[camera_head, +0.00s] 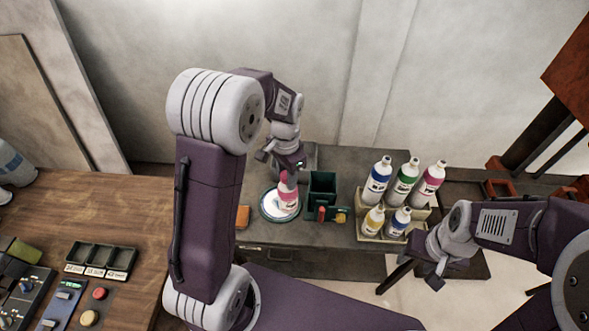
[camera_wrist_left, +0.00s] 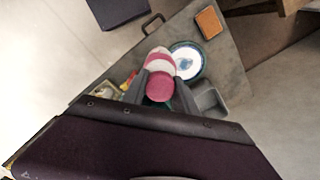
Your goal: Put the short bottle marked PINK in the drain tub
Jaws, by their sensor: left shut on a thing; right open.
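The short bottle with a pink label (camera_head: 287,193) is held upright or nearly so by my left gripper (camera_head: 285,166), which is shut on its upper part. In the head view it overlaps a round white-and-teal dish (camera_head: 268,212); I cannot tell whether it touches it. In the left wrist view the bottle (camera_wrist_left: 159,64) is between the fingers, beside the dish (camera_wrist_left: 188,58). A grey tub (camera_wrist_left: 210,101), possibly the drain tub, is close by, mostly hidden behind the gripper in the head view (camera_head: 311,153). My right gripper (camera_head: 437,271) is open and empty, below the bottle rack.
A stepped rack (camera_head: 373,231) at right holds several bottles, including a taller pink-labelled one (camera_head: 430,182). A dark green bin (camera_head: 322,186) stands right of the dish, small red and yellow items before it. An orange block (camera_head: 243,217) lies left of the dish.

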